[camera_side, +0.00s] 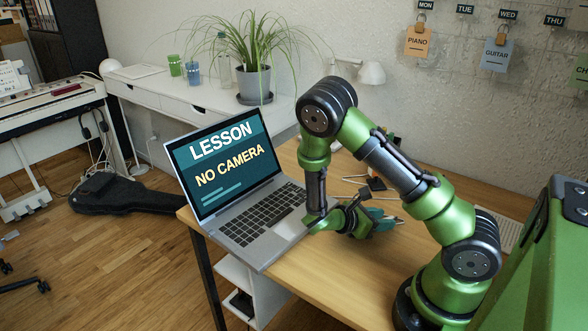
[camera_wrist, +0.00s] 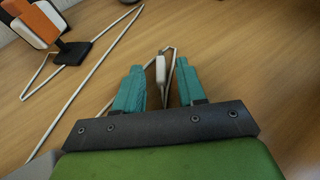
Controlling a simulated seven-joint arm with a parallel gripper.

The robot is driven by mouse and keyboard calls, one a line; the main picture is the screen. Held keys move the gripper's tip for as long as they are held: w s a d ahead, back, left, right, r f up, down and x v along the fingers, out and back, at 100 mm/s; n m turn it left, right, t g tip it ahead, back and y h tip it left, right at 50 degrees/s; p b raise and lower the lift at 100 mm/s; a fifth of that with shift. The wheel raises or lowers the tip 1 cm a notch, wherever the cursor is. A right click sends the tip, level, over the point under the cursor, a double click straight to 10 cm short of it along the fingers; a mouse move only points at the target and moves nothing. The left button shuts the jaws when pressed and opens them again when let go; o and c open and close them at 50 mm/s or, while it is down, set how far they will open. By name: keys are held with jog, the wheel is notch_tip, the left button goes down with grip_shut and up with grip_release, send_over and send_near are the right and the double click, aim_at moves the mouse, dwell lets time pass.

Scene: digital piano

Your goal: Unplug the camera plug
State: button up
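A small white plug (camera_wrist: 161,72) with a white cable lies on the wooden table in the wrist view, between my gripper's teal fingers. My gripper (camera_wrist: 160,66) is open, with a finger on each side of the plug and visible gaps. I cannot tell whether the plug sits in a socket. In the side view my gripper (camera_side: 392,220) is low over the table, right of the laptop (camera_side: 265,215), and the plug cannot be made out. The laptop screen (camera_side: 222,166) reads "LESSON NO CAMERA".
White cable (camera_wrist: 92,78) loops across the table (camera_side: 330,275). An orange, white and black object (camera_wrist: 40,22) stands on a black base (camera_wrist: 73,53) at the wrist view's upper left. A white desk (camera_side: 180,95) with a potted plant (camera_side: 254,84) stands behind.

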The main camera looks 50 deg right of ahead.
jog(key=shift+v, duration=2.55)
jog(key=v, duration=1.7)
jog(key=shift+r, duration=0.1)
jog(key=shift+d, duration=0.1)
